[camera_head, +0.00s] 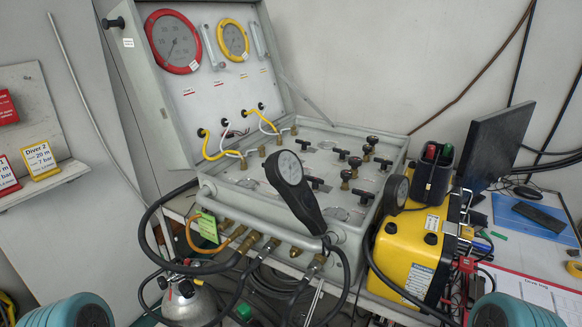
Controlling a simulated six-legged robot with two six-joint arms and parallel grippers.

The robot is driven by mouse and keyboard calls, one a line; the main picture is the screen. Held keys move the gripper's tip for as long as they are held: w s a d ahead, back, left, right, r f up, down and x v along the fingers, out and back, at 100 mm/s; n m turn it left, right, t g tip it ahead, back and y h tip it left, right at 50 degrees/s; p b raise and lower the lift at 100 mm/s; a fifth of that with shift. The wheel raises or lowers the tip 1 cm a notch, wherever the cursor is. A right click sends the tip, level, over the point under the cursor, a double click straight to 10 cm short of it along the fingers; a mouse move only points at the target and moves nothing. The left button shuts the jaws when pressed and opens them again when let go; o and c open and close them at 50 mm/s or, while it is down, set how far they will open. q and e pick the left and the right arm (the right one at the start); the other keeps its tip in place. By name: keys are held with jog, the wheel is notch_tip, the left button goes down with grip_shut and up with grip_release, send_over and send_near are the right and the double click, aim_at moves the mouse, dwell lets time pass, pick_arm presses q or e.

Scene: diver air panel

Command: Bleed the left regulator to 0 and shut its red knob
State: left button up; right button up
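An open grey air panel case (270,215) stands in the middle. Its lid carries a red-rimmed gauge (173,41) on the left and a yellow-rimmed gauge (233,39) to its right; their needle readings are too small to tell. Several black knobs (372,141) stand on the panel deck. A black-bodied gauge (290,168) leans over the front of the case and hides part of the deck. A silver cylinder (190,305) with a small reddish part on top (186,288) stands at the lower left; I cannot tell whether that part is a knob. Neither gripper shows.
Black hoses (222,268) loop around the case front. A yellow box (408,250) stands right of the case, with a second dark gauge (396,190) beside it. A monitor (495,143) stands farther right. A shelf (42,187) with diver signs is on the left wall.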

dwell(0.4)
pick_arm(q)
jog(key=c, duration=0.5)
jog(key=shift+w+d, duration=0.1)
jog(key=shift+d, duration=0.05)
